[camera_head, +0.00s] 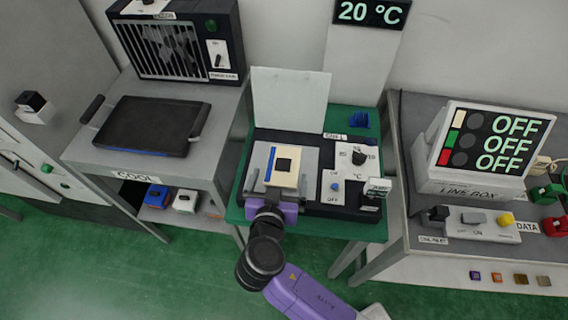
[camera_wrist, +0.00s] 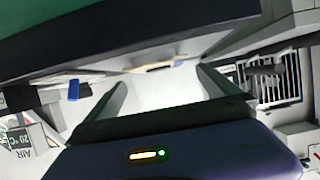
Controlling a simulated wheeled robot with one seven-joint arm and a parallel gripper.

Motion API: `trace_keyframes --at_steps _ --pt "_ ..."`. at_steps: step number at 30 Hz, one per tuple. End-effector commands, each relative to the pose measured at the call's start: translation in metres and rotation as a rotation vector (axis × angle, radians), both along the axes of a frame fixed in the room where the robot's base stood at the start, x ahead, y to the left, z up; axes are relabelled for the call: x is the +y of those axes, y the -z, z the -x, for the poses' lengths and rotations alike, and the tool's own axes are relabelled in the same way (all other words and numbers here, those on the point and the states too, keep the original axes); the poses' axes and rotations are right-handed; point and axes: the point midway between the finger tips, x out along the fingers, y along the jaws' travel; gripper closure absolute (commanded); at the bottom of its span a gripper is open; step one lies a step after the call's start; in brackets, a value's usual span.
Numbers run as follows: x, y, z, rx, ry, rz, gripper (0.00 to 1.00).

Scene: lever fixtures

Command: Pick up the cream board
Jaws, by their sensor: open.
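The cream board (camera_head: 293,154) is a small flat piece with a black square in its middle and a blue strip along its left side. In the head view it is over the grey plate of the chill unit; I cannot tell whether it touches the plate. My gripper (camera_head: 279,180) is at the board's near edge, open, with one finger on each side. In the wrist view a thin cream edge (camera_wrist: 152,66), probably the board's, shows just beyond my gripper's spread fingers (camera_wrist: 161,78). I see no contact between fingers and board.
The chill unit's pale lid (camera_head: 290,98) stands raised behind the board. Its dark panel with knob and switch (camera_head: 350,185) is close on the right. A grey bench with a black tray (camera_head: 150,125) stands left. The line box (camera_head: 485,150) is on the right bench.

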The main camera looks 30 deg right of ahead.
Motion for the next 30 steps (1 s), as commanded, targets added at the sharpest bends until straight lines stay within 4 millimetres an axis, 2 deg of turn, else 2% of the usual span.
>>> trace_keyframes --at_steps 9,19,27,29,30 --pt "-0.023 0.017 -0.029 0.001 0.000 0.001 0.00" --pt "-0.026 0.021 -0.033 0.000 -0.001 0.000 0.02" --pt "-0.026 0.021 -0.033 0.000 -0.001 0.000 0.55" --pt "-0.026 0.021 -0.033 0.000 -0.002 0.000 0.67" --pt "-0.026 0.021 -0.033 0.000 -0.002 -0.001 0.68"
